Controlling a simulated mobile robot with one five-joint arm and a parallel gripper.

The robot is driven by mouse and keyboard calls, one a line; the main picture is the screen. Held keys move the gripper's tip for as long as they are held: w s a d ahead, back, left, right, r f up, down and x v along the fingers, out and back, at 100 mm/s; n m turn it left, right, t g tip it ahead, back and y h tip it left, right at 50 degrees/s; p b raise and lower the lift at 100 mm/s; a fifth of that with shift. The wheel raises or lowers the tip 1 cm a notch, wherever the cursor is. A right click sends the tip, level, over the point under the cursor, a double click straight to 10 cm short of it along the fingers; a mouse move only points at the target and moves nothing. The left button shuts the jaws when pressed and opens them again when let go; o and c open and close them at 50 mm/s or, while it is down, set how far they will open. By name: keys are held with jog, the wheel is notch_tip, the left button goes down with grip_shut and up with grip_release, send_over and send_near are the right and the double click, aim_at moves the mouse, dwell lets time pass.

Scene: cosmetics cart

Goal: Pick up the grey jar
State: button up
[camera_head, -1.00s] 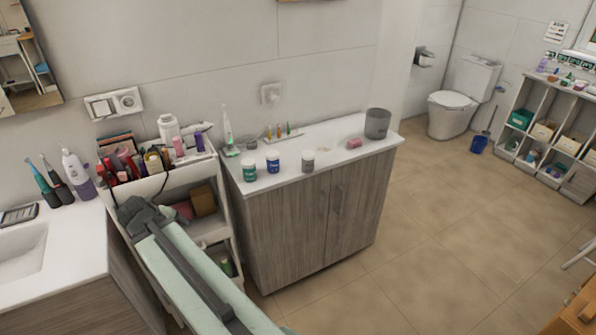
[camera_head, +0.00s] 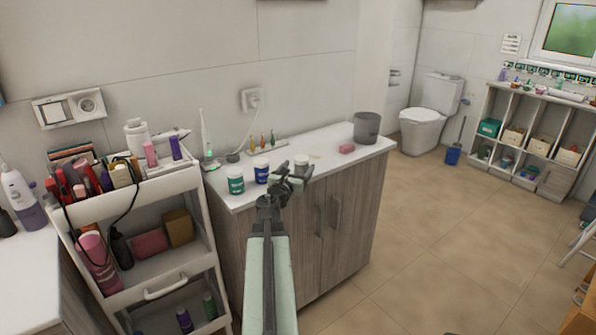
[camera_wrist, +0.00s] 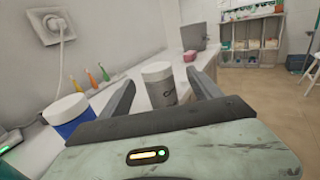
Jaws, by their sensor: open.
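The grey jar (camera_head: 301,163) has a white lid and stands upright on the white counter, partly hidden behind my gripper in the head view. In the wrist view the grey jar (camera_wrist: 158,86) is centred just beyond the jaws, with dark lettering on its side. My gripper (camera_head: 288,172) is open and empty at the counter's front edge. In the wrist view its two fingers (camera_wrist: 158,88) point forward, one to each side of the jar. I cannot tell whether either finger touches it.
A blue jar (camera_head: 262,170) and a green jar (camera_head: 235,180) stand left of the grey jar. A pink bar (camera_head: 347,149) and a grey bin (camera_head: 367,127) are to the right. A loaded cart (camera_head: 163,187) is at left.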

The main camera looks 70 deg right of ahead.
aim_at(299, 163)
jog(key=shift+w+d, duration=0.15)
jog(key=shift+d, duration=0.15)
jog(key=d, duration=0.5)
jog(key=shift+w+r, duration=0.1)
jog(key=shift+w, duration=0.05)
jog(key=shift+a, duration=0.2)
jog(key=c, duration=1.6)
jog(key=shift+r, duration=0.1)
